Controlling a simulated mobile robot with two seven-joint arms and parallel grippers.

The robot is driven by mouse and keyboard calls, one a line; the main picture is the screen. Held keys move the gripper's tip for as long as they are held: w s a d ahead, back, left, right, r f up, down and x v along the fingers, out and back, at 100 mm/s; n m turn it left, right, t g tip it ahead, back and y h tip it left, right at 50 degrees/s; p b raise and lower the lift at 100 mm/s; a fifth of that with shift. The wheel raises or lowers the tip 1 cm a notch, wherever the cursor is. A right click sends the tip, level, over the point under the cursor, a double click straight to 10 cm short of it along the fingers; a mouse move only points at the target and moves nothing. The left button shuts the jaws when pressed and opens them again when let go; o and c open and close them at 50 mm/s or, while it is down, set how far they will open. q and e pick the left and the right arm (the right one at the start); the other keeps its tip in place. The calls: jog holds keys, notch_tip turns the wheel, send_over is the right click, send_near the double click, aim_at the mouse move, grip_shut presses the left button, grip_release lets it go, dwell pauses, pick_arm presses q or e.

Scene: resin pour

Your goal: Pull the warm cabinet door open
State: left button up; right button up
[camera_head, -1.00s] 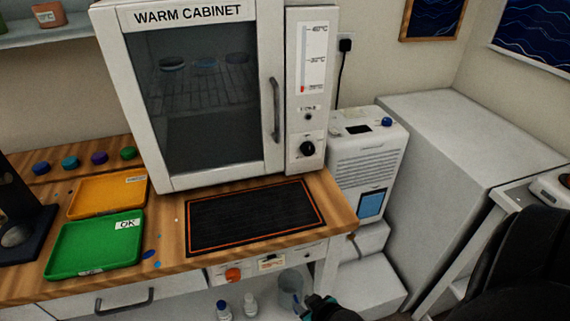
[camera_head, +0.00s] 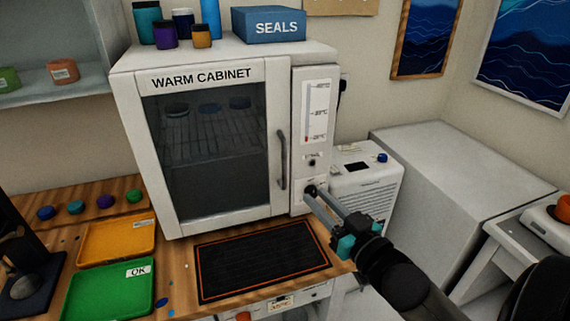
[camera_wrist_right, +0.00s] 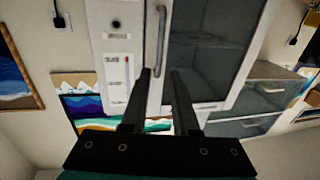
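The warm cabinet (camera_head: 201,78) stands on the wooden bench, and its glass door (camera_head: 207,155) is shut. The upright grey door handle (camera_head: 281,160) runs along the door's right edge. My right gripper (camera_head: 312,190) is in front of the control panel, to the right of the handle's lower end. In the upside-down right wrist view, the fingers (camera_wrist_right: 160,73) are apart with nothing gripped. There the handle (camera_wrist_right: 161,40) lines up with the gap between them, and I cannot tell whether they touch it. My left gripper is not in view.
A black mat with an orange border (camera_head: 262,262) lies before the cabinet. A green tray (camera_head: 110,292) and an orange tray (camera_head: 117,240) lie on the left. A blue SEALS box (camera_head: 276,26) and several jars stand on top. A white appliance (camera_head: 366,185) stands to the right.

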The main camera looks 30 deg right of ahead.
aim_at(285, 167)
jog(key=w, duration=1.4)
jog(key=shift+w+d+f, duration=0.1)
jog(key=shift+w+d, duration=0.15)
grip_shut()
dwell(1.1)
